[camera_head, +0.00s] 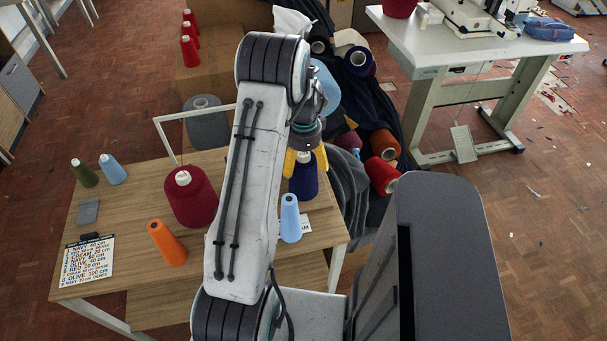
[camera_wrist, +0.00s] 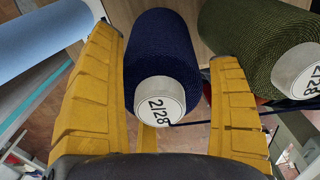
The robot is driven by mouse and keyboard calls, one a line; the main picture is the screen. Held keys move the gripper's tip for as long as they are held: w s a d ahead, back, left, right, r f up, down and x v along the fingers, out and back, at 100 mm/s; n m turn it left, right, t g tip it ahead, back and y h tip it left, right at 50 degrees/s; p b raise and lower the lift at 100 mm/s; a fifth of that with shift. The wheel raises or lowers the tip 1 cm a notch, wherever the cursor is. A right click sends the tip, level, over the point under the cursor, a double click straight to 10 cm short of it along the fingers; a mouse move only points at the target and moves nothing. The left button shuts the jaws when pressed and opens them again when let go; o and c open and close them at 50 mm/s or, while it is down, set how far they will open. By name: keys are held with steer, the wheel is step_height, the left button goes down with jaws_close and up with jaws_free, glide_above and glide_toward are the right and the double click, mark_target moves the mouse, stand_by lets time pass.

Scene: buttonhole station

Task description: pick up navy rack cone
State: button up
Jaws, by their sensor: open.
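A navy cone (camera_head: 304,182) stands near the right edge of the wooden table, below my gripper (camera_head: 305,161). In the wrist view the navy cone (camera_wrist: 161,52) lies between the two yellow fingers, its white end marked "2/28" facing the camera. My gripper (camera_wrist: 165,62) is open, with one finger on each side of the cone. I cannot tell whether either finger touches it.
An olive cone (camera_wrist: 262,40) stands close right of the navy one in the wrist view; a light blue cone (camera_wrist: 38,38) is left. On the table (camera_head: 135,205) are a crimson cone (camera_head: 191,199), an orange cone (camera_head: 166,241) and a light blue cone (camera_head: 290,219). Cloth and spools crowd behind.

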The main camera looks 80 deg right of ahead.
steer(key=shift+c, duration=0.4)
steer(key=c, duration=1)
step_height(320, 180, up, 12)
steer(key=shift+p, duration=0.3)
step_height(320, 180, up, 3)
steer(key=shift+p, duration=1.2)
